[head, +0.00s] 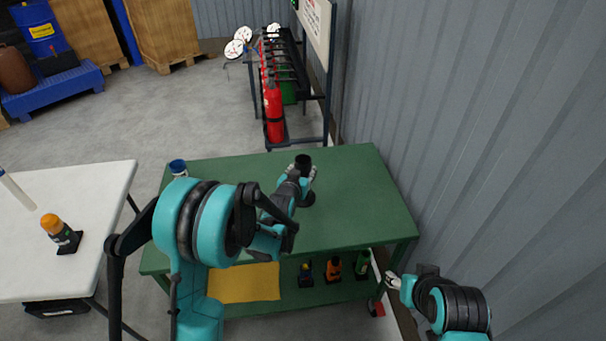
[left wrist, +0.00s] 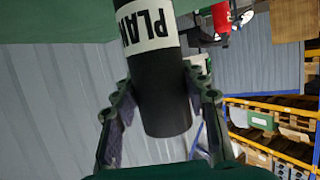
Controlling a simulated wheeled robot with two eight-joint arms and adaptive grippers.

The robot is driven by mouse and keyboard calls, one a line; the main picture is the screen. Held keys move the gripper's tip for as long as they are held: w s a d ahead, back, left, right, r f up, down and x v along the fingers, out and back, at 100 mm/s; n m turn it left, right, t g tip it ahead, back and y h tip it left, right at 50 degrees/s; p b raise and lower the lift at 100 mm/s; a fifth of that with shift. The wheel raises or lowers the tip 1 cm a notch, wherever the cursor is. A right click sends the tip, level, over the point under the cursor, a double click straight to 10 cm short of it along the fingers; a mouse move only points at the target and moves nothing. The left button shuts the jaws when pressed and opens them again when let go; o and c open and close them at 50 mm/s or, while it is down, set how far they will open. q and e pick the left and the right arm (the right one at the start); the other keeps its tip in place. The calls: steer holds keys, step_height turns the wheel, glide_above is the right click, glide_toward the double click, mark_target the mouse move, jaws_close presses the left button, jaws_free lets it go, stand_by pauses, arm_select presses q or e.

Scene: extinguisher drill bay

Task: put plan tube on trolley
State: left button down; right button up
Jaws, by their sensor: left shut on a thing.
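The plan tube is black with a white label reading "PLAN" in the left wrist view (left wrist: 148,25). Its dark top (head: 303,161) shows in the head view between the fingers of my left gripper (head: 302,174), which is shut on it. The tube is over the green trolley (head: 345,190), right of the middle of its top. A dark round foot (head: 308,199) shows below the gripper; I cannot tell whether it touches the trolley. My right gripper (head: 391,281) is low, off the trolley's front right corner, apparently empty; its jaw opening is unclear.
The lower shelf holds a yellow sheet (head: 245,283) and several bottles. A white table (head: 85,190) with an orange-topped bottle (head: 55,230) is at left. Red extinguishers (head: 273,110) stand behind; a corrugated wall (head: 470,140) is at right.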

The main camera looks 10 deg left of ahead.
arm_select(q)
steer(key=shift+r, duration=0.15)
steer(key=shift+f, duration=0.25)
steer(key=c, duration=0.8)
jaws_free()
steer(key=shift+c, duration=0.2)
steer(key=shift+r, duration=0.15)
